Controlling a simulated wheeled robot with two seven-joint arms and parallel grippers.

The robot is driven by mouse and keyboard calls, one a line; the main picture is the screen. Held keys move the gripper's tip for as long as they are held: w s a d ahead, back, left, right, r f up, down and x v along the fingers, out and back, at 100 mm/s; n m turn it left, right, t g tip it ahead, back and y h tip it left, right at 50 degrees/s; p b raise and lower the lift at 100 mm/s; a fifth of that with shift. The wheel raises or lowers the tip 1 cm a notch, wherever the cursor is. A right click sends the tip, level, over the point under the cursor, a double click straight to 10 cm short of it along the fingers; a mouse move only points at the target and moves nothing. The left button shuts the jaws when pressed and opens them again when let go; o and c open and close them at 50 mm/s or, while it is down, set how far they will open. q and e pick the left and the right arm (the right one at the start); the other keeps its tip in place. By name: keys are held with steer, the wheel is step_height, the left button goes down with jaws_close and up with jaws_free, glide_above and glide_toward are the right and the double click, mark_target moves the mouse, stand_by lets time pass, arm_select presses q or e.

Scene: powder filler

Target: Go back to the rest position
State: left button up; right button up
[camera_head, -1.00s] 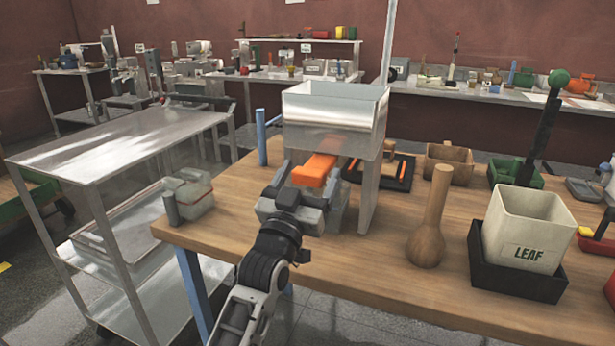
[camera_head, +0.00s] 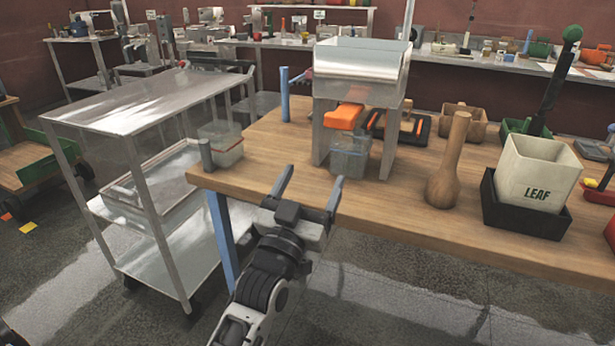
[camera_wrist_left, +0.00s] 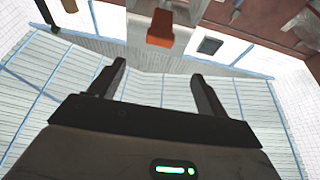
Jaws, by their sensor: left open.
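My left gripper (camera_head: 310,190) is open and empty at the front edge of the wooden table (camera_head: 330,222). Its two fingers also show apart in the left wrist view (camera_wrist_left: 155,85), with nothing between them. Beyond the fingertips stands the powder filler, a metal hopper (camera_head: 360,68) on legs with an orange part (camera_head: 344,117) under it. A clear container (camera_head: 350,156) stands below the orange part, apart from my gripper. The orange part also shows in the left wrist view (camera_wrist_left: 161,28). My right gripper is not in view.
A clear lidded container (camera_head: 220,143) stands at the table's left corner. A wooden pestle-like piece (camera_head: 448,160) and a cream LEAF bin (camera_head: 538,172) in a black tray stand to the right. A metal cart (camera_head: 150,100) stands left. The floor in front is free.

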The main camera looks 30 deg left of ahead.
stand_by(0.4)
arm_select(q)
steer(key=s+d+f+m+g+h, duration=0.1)
steer(key=s+d+f+g, duration=0.2)
steer(key=s+f, duration=0.3)
steer(key=s+d+f+m+g+h, duration=0.1)
steer(key=s+f+g, duration=0.4)
steer(key=f, duration=0.7)
steer(key=s+d+f+m+g+h, duration=0.1)
steer(key=s+d+f+g+h, duration=0.2)
steer(key=s+f, duration=0.5)
step_height(320, 180, down, 2)
steer(key=d+g, duration=0.1)
steer(key=d, duration=0.1)
steer(key=shift+s+d+m, duration=0.3)
steer(key=shift+s+m, duration=0.05)
steer(key=shift+m, duration=0.05)
